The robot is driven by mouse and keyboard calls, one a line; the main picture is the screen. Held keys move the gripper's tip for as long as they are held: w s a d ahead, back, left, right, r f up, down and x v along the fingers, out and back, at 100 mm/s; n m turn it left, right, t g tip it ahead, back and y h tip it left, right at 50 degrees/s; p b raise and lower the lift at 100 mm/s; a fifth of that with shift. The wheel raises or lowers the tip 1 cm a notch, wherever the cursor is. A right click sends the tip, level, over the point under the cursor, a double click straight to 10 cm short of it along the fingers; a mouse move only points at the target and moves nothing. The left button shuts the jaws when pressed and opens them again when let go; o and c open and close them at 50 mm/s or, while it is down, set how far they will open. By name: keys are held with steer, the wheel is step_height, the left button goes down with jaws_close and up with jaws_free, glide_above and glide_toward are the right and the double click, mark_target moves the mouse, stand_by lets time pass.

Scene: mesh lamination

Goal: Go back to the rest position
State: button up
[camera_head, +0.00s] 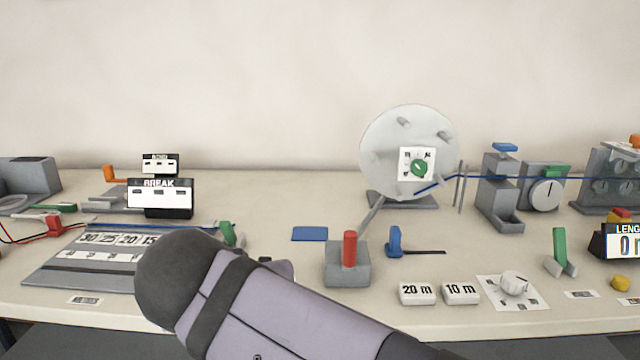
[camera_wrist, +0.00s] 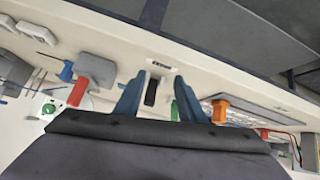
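In the wrist view my gripper (camera_wrist: 157,92) shows two blue-grey fingers standing apart, so it is open. A small black and white object (camera_wrist: 151,94) shows in the gap between them, with neither finger clearly touching it. I cannot tell how far below the fingers it is. In the head view my arm crosses the lower middle, over the table's front part, and hides the fingers. The white table (camera_head: 270,202) lies beneath it.
A grey block with a red handle (camera_head: 349,250) stands just right of my arm. A number board (camera_head: 65,262) lies to the left, partly covered by the arm. The BREAK display (camera_head: 161,196) and a disc reel (camera_head: 385,145) stand behind. Bare table surrounds a blue pad (camera_head: 310,233).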

steer(key=s+a+f+n+g+y, duration=0.1)
steer(key=s+f+n+g, duration=0.3)
steer(key=f, duration=0.6)
steer(key=w+d+f+m+g+h+b, duration=0.1)
steer(key=w+d+f+m+g, duration=0.15)
steer(key=d+f, duration=0.8)
steer(key=s+d+f+m+g, duration=0.1)
steer(key=s+d+f+m, duration=0.1)
steer(key=s+d+f, duration=0.5)
steer(key=s+d+f+m+g, duration=0.2)
steer(key=d+f, duration=0.4)
steer(key=d, duration=0.2)
step_height(320, 180, up, 36)
steer(key=p, duration=3.6)
steer(key=shift+d, duration=0.2)
